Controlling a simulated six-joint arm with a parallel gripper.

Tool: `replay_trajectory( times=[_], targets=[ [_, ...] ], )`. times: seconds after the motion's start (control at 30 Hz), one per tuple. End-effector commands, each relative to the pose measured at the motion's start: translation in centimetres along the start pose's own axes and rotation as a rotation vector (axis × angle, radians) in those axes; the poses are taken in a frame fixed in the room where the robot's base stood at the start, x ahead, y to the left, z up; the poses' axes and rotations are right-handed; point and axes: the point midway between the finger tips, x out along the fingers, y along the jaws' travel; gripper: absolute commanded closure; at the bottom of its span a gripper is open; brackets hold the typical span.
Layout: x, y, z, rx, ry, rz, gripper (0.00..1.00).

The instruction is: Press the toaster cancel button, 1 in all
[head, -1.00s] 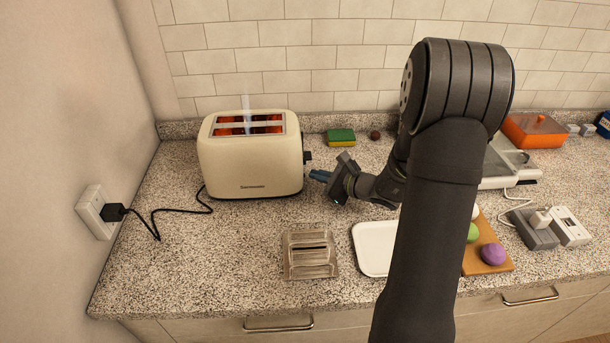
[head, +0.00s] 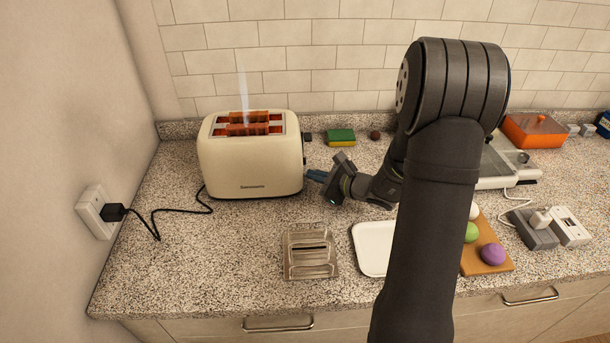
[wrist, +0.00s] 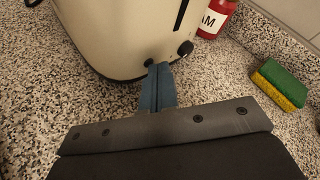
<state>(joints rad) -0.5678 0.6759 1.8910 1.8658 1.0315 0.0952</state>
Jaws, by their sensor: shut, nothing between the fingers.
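The cream toaster (head: 245,170) stands on the counter at the left, with two slices of toast (head: 247,125) raised out of its slots and steam above them. Its lever (head: 307,137) is high on the right end. In the wrist view the toaster (wrist: 110,32) shows its end face, with a round dark knob (wrist: 186,48) and a small dark button (wrist: 149,63) low on it. My gripper (head: 318,175) is shut and empty, pointing at that end. In the wrist view its blue fingertips (wrist: 162,68) are right at the button, partly beside it; contact cannot be told.
A yellow-green sponge (head: 341,137) lies behind my gripper. A red jam jar (wrist: 217,18) stands behind the toaster. The toaster's cord (head: 165,211) runs to the left wall socket.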

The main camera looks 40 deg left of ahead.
Motion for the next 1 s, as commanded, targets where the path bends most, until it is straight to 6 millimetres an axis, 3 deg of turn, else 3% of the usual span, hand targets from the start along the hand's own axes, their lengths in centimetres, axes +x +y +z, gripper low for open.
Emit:
replay_trajectory(
  times=[1.0],
  targets=[
    [-1.2, -0.8, -0.8, 0.0, 0.0, 0.0, 1.0]
  ],
)
